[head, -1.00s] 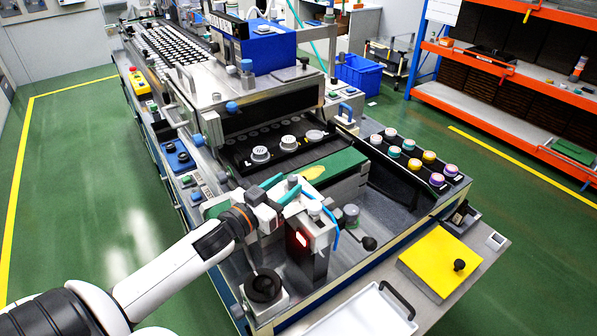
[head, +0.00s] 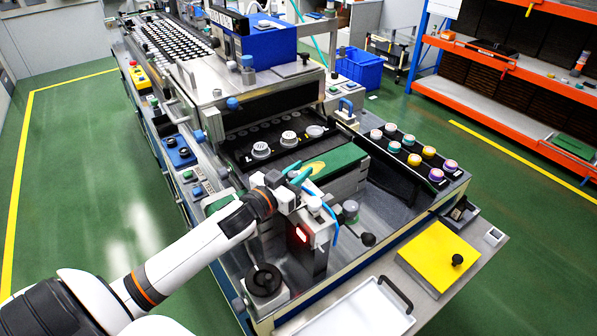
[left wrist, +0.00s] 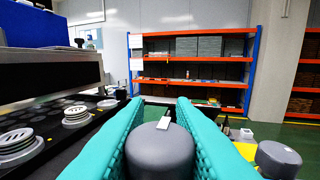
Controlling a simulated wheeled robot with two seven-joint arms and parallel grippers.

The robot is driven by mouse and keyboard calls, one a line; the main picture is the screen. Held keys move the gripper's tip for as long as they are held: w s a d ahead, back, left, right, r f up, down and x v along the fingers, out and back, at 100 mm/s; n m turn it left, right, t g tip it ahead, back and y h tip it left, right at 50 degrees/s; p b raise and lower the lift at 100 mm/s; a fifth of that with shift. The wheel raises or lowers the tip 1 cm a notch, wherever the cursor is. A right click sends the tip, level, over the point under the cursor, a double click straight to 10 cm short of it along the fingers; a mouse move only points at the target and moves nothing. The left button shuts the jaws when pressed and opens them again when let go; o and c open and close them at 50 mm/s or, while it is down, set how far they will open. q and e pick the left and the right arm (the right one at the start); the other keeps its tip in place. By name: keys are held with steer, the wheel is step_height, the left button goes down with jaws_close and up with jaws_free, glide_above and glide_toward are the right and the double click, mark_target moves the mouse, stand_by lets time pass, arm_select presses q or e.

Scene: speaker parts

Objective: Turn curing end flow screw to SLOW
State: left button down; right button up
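In the left wrist view, a dark grey round knob (left wrist: 160,152) with a white pointer mark on top sits between my left gripper's (left wrist: 160,115) teal fingers. The pointer aims away from the camera, slightly to the right. The knob fills the gap, but I cannot tell whether both fingers press on it. In the head view, my left gripper (head: 297,173) reaches over the block with the red light (head: 301,233); the knob between its fingers is mostly hidden there. I can read no SLOW label. My right gripper is not in view.
A second grey knob stands to the right in the left wrist view (left wrist: 278,160). In the head view, a green plate (head: 335,161), speaker parts (head: 289,139) and a row of colored caps (head: 412,160) lie behind. A yellow plate (head: 438,255) and white tray (head: 362,312) are in front.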

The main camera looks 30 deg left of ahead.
arm_select(q)
steer(key=shift+m+h, duration=0.4)
steer(key=shift+h, duration=0.1)
